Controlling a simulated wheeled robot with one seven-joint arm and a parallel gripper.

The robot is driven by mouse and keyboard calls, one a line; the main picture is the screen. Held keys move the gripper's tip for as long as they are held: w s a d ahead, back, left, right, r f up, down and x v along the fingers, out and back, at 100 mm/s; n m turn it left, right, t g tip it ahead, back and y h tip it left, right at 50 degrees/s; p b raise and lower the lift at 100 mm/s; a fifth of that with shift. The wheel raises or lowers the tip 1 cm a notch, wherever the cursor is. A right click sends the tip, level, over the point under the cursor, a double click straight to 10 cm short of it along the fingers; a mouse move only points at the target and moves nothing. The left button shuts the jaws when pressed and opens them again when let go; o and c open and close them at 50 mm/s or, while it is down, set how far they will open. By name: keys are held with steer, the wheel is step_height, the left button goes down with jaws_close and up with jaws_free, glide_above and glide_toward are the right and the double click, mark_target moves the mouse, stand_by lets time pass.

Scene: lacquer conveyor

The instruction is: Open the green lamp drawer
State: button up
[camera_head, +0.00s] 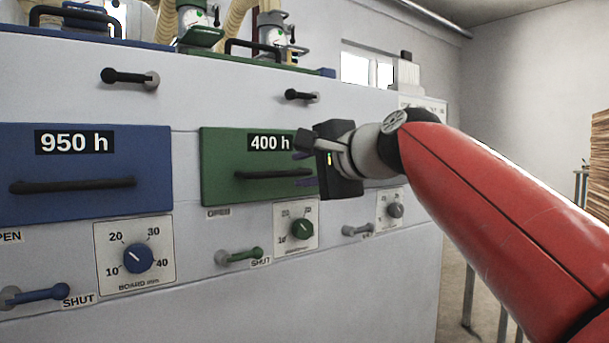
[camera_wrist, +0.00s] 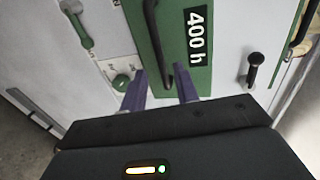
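The green lamp drawer (camera_head: 222,165) has a "400 h" label and a black bar handle (camera_head: 262,176). Its front looks closed against the white machine. In the wrist view, the green front (camera_wrist: 146,32) and the handle (camera_wrist: 155,35) lie ahead of the fingers. My gripper (camera_head: 299,163) is at the right end of the handle. It is open, and its two fingers (camera_wrist: 160,82) stand apart on either side of the handle's near end. I cannot tell whether they touch it. The drawer's right edge is hidden behind my gripper.
Below the drawer are a green lever (camera_head: 240,257) lying toward "SHUT" and a green dial (camera_head: 302,229). A blue "950 h" drawer (camera_head: 85,203) is at left. A black-handled lever (camera_head: 300,96) sticks out above.

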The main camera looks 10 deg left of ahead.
mark_target(284, 174)
steer(key=p+x, duration=0.1)
steer(key=x, duration=0.6)
steer(key=shift+a, duration=0.2)
jaws_close()
steer(key=shift+f, duration=0.1)
